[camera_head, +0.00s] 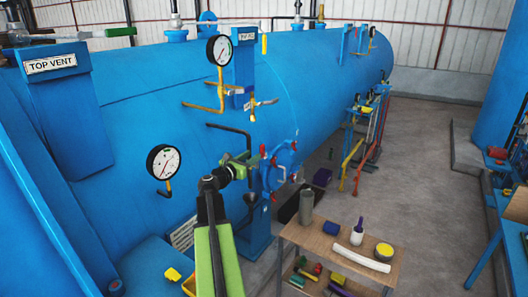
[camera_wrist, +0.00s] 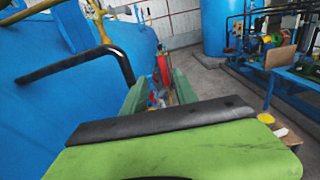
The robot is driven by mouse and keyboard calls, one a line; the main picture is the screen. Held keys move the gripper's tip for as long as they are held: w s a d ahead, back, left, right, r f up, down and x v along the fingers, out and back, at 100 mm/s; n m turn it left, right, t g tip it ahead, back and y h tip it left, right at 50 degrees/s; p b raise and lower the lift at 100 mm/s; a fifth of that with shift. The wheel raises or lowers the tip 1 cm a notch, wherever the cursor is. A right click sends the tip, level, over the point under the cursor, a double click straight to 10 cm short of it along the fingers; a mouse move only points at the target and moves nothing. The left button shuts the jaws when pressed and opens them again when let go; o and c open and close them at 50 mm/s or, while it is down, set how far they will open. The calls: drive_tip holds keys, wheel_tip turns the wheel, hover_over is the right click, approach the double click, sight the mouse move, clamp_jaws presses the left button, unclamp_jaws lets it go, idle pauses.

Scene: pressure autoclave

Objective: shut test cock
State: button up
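A small brass cock (camera_head: 252,103) hangs on the yellow pipework beside the upper pressure gauge (camera_head: 219,50), on the blue autoclave shell. I take it to be the test cock; its handle is too small to read as open or shut. My gripper (camera_head: 246,162) is below it, beside the bent black pipe (camera_head: 232,129) and left of the blue flanged fitting with red handles (camera_head: 281,166). In the wrist view my gripper's two green fingers (camera_wrist: 160,92) stand apart. Red and blue parts show beyond the gap, and nothing is clearly held.
A lower gauge (camera_head: 164,162) sits on the shell to the left. A wooden cart (camera_head: 324,247) with bottles and tools stands at front right. The bent black pipe (camera_wrist: 85,62) runs close on the left in the wrist view. Open grey floor (camera_head: 425,190) lies right.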

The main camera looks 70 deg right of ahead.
sight(264, 148)
drive_tip(key=x, duration=0.9)
drive_tip(key=shift+s+d, duration=0.1)
drive_tip(key=shift+d, duration=0.1)
drive_tip(key=shift+s+d, duration=0.25)
drive_tip(key=shift+d, duration=0.15)
drive_tip(key=shift+c, duration=0.3)
clamp_jaws()
drive_tip(key=shift+w+r, duration=0.1)
drive_tip(key=shift+w, duration=0.05)
